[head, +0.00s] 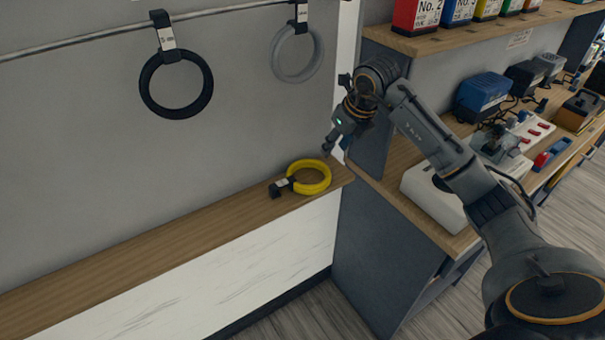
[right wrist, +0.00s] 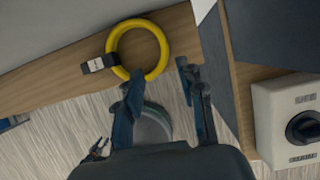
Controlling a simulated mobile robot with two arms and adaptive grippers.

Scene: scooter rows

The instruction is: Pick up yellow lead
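The yellow lead (head: 311,178) is a coiled ring lying on the right end of the narrow wooden ledge (head: 150,250), with a black tagged strap (head: 282,186) at its left. It also shows in the right wrist view (right wrist: 160,57), at the upper middle. My right gripper (head: 327,148) is above and a little to the right of the lead. In the right wrist view the fingers (right wrist: 158,78) are spread apart with nothing between them; the left finger overlaps the lower edge of the ring in the picture. My left gripper is not in view.
A black ring (head: 176,112) and a grey ring (head: 318,58) hang from a rail above the ledge. Right of the ledge stands a dark divider panel (head: 370,140), then a bench with a white box (head: 432,197) and blue charger (head: 482,97). The ledge's left part is clear.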

